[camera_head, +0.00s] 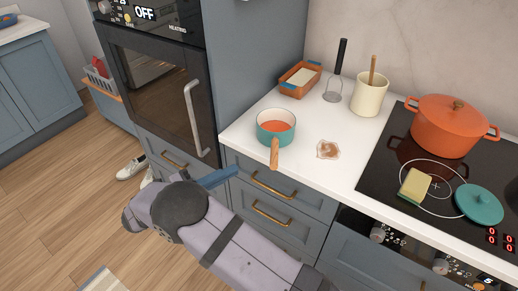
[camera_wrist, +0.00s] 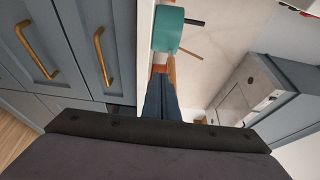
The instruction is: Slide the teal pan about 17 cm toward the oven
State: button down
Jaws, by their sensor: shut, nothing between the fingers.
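The teal pan (camera_head: 275,138) sits upright on the white counter, near its left end. It has orange contents and a wooden handle (camera_head: 275,154) pointing toward the counter's front edge. The oven (camera_head: 155,85) stands to its left in a tall cabinet. My gripper (camera_head: 234,172), with blue fingers, is shut and empty. In the head view it shows in front of the drawers, to the left of and below the pan handle. In the wrist view my gripper (camera_wrist: 160,78) points toward the pan (camera_wrist: 178,30); the fingers partly overlap the handle, and I cannot tell whether they touch.
Farther right is the hob with an orange pot (camera_head: 445,130). Counter left of the pan is clear.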

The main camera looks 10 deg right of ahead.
aim_at(260, 155)
jog(key=p+x, duration=0.1)
jog(key=x, duration=0.3)
jog(key=w+p+x, duration=0.1)
jog(key=p+x, duration=0.1)
jog(key=x, duration=0.2)
jog(key=w+p+x, duration=0.1)
jog(key=p+x, duration=0.1)
jog(key=x, duration=0.2)
jog(key=shift+s+a+r, duration=0.1)
jog(key=shift+a, duration=0.35)
jog(key=shift+w+d, duration=0.2)
jog(key=shift+w, duration=0.45)
